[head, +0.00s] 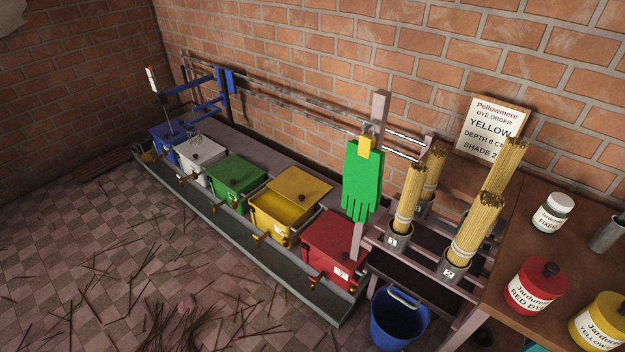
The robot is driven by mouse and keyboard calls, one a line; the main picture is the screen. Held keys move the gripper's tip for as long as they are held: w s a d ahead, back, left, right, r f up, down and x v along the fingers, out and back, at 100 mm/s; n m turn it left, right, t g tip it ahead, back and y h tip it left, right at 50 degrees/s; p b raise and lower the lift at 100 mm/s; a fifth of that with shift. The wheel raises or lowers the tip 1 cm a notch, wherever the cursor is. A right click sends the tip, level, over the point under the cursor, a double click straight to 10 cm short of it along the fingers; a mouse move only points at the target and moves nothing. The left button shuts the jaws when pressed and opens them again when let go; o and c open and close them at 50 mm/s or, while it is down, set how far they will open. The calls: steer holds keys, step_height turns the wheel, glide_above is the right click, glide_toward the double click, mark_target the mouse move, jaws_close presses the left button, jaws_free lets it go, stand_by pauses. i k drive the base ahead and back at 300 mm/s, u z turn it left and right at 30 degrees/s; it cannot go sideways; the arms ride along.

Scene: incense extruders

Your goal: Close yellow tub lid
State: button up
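The yellow tub (268,224) stands in the row of tubs between the green tub and the red tub. Its yellow lid (299,184) is open at the back right, and the inside of the tub shows. A small brass-coloured tap is at the tub's front. My gripper is not in view.
The green tub (236,175), red tub (334,247), and white tub (202,152) have lids on. A long grey trough (225,231) runs along their front. A green glove (362,180) hangs near the red tub. A blue bucket (397,320) stands at lower right. Sticks litter the floor.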

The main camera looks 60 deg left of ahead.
mark_target(302, 189)
steer(key=u, duration=0.5)
steer(key=i, duration=0.2)
steer(key=u, duration=2.6)
steer(key=k, duration=1.05)
steer(key=z, duration=0.6)
steer(key=i, duration=1)
